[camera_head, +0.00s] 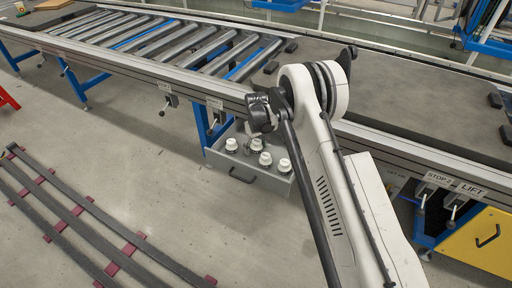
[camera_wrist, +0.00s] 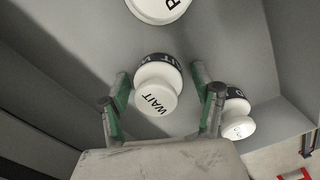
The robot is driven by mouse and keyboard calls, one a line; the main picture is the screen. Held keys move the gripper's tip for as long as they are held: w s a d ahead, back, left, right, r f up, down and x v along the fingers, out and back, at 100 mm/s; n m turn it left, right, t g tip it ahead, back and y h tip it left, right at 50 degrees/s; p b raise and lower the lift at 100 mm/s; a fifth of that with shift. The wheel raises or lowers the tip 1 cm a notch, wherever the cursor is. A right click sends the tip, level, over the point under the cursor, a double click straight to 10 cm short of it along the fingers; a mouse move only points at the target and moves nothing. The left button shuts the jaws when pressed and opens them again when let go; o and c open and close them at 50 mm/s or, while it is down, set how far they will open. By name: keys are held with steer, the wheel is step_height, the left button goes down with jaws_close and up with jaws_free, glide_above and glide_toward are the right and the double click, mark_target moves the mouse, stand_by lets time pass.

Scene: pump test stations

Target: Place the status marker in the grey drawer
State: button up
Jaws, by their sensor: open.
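The grey drawer (camera_head: 219,159) is pulled out under the conveyor in the head view, with several white knob-shaped markers inside. In the wrist view its grey floor (camera_wrist: 220,30) shows. A white marker (camera_wrist: 155,100) with a black band, reading WAIT, stands in the drawer between my gripper's (camera_wrist: 160,77) green-padded fingers. The fingers are open, one on each side, and it is unclear whether either touches it. In the head view my arm reaches down over the drawer and the fingertips are hard to make out.
Another white marker (camera_wrist: 237,120) is close beside the right finger, and a third (camera_wrist: 158,8) is at the top edge. The conveyor edge (camera_head: 190,85) runs above the drawer. A yellow drawer (camera_head: 480,240) is at the right. Dark floor rails (camera_head: 70,215) lie at left.

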steer(key=shift+r, duration=0.1)
step_height(320, 180, up, 12)
steer(key=p, duration=0.4)
steer(key=shift+r, duration=0.15)
step_height(320, 180, up, 17)
steer(key=m+t, duration=0.2)
glide_above(256, 141)
steer(key=s+d, duration=0.5)
steer(key=d, duration=0.1)
steer(key=s+d+r+m+t, duration=0.1)
steer(key=s+d+r, duration=0.5)
steer(key=s+r, duration=0.55)
steer(key=s+d+r+m+t, duration=0.1)
steer(key=s+d, duration=0.2)
steer(key=s, duration=0.6)
steer(key=s+d+r+m+t, duration=0.1)
steer(key=s+d, duration=0.2)
steer(key=s, duration=0.6)
steer(key=s+d+r+m+t, duration=0.1)
steer(key=s+d+m+t, duration=0.1)
steer(key=s, duration=0.8)
steer(key=shift+d, duration=0.55)
